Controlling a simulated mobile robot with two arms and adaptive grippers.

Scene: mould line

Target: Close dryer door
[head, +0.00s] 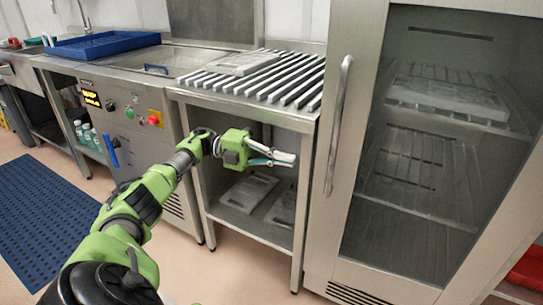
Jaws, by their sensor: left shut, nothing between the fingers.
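The dryer is the tall steel cabinet on the right of the head view. Its dryer door (362,150) has a steel frame, a large glass pane and a long vertical handle (338,125) on its left side. I cannot tell from this view whether the door is fully closed or slightly ajar. My left gripper (290,158) is shut and empty, in front of the open shelf unit, to the left of the handle and apart from it. My right gripper is not in view.
A slatted rack (262,80) tops the shelf unit left of the dryer, with flat grey pieces on its lower shelf (230,216). A machine with a control panel (128,108) and a blue tray (102,45) stand farther left. A blue mat (45,215) lies on the floor.

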